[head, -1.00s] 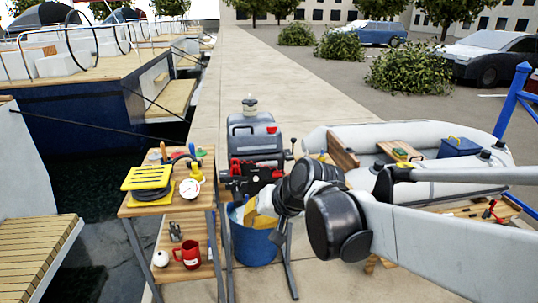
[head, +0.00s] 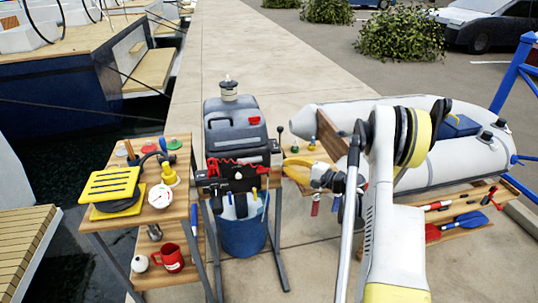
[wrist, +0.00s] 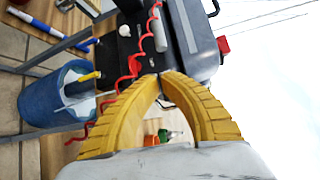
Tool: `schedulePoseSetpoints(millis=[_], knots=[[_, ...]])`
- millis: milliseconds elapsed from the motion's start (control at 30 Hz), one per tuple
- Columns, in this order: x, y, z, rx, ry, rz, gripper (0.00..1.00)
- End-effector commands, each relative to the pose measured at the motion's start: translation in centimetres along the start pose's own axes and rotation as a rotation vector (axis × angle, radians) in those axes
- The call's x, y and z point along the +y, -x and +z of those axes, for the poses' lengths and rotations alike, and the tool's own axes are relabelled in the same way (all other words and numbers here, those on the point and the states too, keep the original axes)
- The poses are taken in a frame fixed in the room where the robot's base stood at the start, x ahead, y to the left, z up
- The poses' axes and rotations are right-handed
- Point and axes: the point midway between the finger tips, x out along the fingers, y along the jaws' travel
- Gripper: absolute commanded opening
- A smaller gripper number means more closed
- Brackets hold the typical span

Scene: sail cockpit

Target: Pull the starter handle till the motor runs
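The outboard motor (head: 222,137) has a grey cowl and stands upright on a stand at the centre left of the head view. A small red grip (head: 254,120), which looks like the starter handle, sits against the front of the cowl. It also shows as a red block (wrist: 223,45) at the cowl's edge in the wrist view. My gripper (head: 286,163) has yellow ribbed fingers and is right of the motor, apart from the red grip. In the wrist view its fingertips (wrist: 160,76) meet, with nothing seen between them. A red coiled cord (wrist: 135,65) lies beyond the fingers.
A blue bucket (head: 242,232) stands under the motor. A grey inflatable boat (head: 440,150) and a low bench with tools are at right. Paving behind the motor is clear.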

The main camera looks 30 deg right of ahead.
Motion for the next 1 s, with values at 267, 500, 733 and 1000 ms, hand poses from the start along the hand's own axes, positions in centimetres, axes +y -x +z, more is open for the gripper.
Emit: schedulePoseSetpoints(millis=[267, 500, 733, 1000], knots=[[0.3, -4.0, 0.1, -0.004, 0.0, -0.001, 0.0], [0.3, -8.1, 0.0, -0.002, -0.001, 0.0, 0.0], [0.1, -9.8, 0.0, -0.001, -0.001, 0.0, 0.0], [0.0, -9.9, 0.0, 0.0, 0.0, 0.0, 0.0]])
